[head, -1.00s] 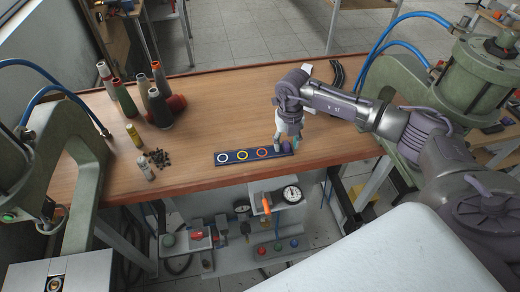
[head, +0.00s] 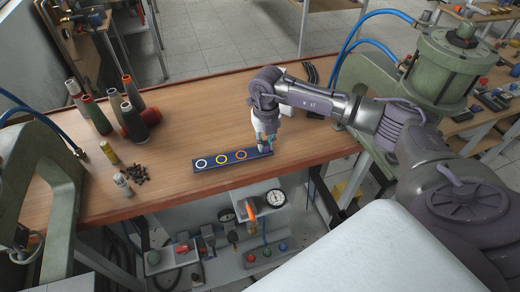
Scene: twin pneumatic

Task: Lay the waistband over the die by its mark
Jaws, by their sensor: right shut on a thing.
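My right gripper (head: 265,143) points down at the right end of a dark blue strip (head: 249,156) on the wooden table. The strip bears a white, a yellow and an orange ring. The right gripper is shut on a small purple thing (head: 264,148), which is partly hidden by the fingers. Green pneumatic presses stand at the left (head: 40,150) and right (head: 455,65). I cannot make out a waistband or a die for certain. My left gripper is not in view.
Dark curved strips (head: 311,72) lie at the back right. A panel with gauges (head: 276,197) is below the front edge. The table's middle is clear.

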